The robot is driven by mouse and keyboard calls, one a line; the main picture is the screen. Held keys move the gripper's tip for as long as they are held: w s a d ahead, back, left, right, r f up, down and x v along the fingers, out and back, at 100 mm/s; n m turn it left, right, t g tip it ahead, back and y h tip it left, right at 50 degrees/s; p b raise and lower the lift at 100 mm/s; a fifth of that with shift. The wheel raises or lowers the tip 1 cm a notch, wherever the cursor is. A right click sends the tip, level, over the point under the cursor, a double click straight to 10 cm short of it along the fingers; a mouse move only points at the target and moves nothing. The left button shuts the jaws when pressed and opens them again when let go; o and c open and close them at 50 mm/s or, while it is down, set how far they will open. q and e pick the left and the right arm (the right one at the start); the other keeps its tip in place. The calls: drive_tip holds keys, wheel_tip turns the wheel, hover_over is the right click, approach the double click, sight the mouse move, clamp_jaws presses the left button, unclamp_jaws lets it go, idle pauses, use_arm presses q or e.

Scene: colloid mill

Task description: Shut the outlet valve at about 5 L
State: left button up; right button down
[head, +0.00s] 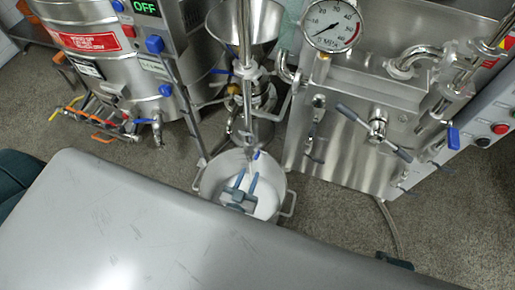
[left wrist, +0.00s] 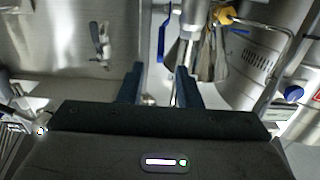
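My left gripper (head: 246,178) is above the mouth of a metal pot (head: 210,179) with two side handles. Its two blue-grey fingers are apart with nothing between them, as the left wrist view (left wrist: 160,82) also shows. A small blue valve lever (head: 256,155) sits just beyond the fingertips, at the foot of the mill's outlet pipe. In the left wrist view a blue lever (left wrist: 161,32) hangs beside a metal spout, ahead of the fingers and apart from them. The pot shows a pale inside; its liquid level cannot be read. My right gripper is not in view.
A mill with a steel hopper (head: 262,43) stands behind the pot. A steel tank with an OFF display (head: 146,7) is at left. A steel machine with a pressure gauge (head: 331,24) and levers (head: 378,126) is close at right. Grey floor (head: 335,205) is open at right of the pot.

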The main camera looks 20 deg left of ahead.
sight(257, 154)
use_arm(q)
drive_tip(key=w, duration=0.8)
drive_tip(key=shift+w+a, duration=0.1)
drive_tip(key=shift+w, duration=0.25)
clamp_jaws()
